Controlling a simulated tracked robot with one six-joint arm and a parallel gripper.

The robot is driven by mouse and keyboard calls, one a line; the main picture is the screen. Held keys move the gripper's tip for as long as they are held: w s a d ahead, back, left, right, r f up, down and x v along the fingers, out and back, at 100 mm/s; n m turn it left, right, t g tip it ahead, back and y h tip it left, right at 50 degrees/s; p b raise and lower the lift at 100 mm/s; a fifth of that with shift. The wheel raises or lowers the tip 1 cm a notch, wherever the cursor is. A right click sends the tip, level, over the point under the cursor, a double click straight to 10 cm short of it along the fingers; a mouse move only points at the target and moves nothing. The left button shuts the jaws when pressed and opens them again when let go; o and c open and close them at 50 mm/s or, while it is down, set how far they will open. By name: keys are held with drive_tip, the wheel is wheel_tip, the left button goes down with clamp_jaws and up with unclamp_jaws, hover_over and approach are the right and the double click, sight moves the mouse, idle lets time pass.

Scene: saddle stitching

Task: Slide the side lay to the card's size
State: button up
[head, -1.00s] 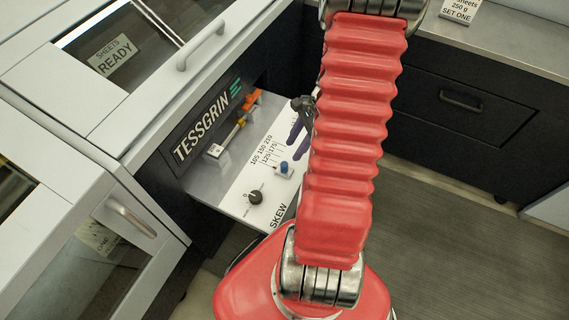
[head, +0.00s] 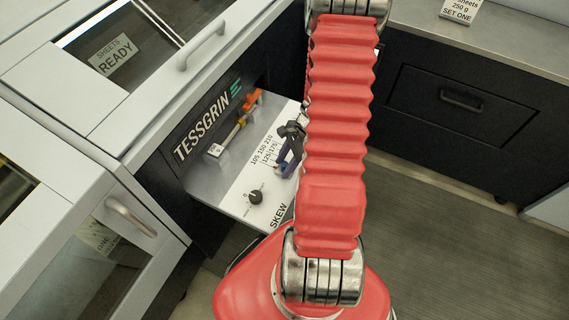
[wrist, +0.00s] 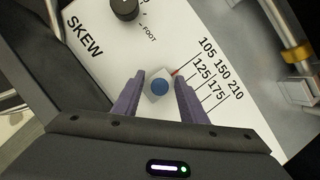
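The side lay is a small pale block with a blue knob (wrist: 159,87) and a red pointer (wrist: 175,72), on the white scale panel (wrist: 180,25). The pointer is near the 105 end of the scale marked 105, 125, 150, 175, 210 (wrist: 222,68). My gripper (wrist: 159,84) is open, with one purple finger on each side of the block. Gaps show between the fingers and the block. In the head view my gripper (head: 289,155) is over the panel and partly covers the blue knob (head: 279,170).
A black SKEW dial (head: 255,197) stands on the panel near the lay. An orange-ended slider bar (head: 240,123) runs along the machine's side. A sign reading 250 g, SET ONE (head: 459,11) is on the counter, its top cut off. Open floor lies at right.

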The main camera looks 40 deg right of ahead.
drive_tip(key=shift+c, duration=0.4)
clamp_jaws()
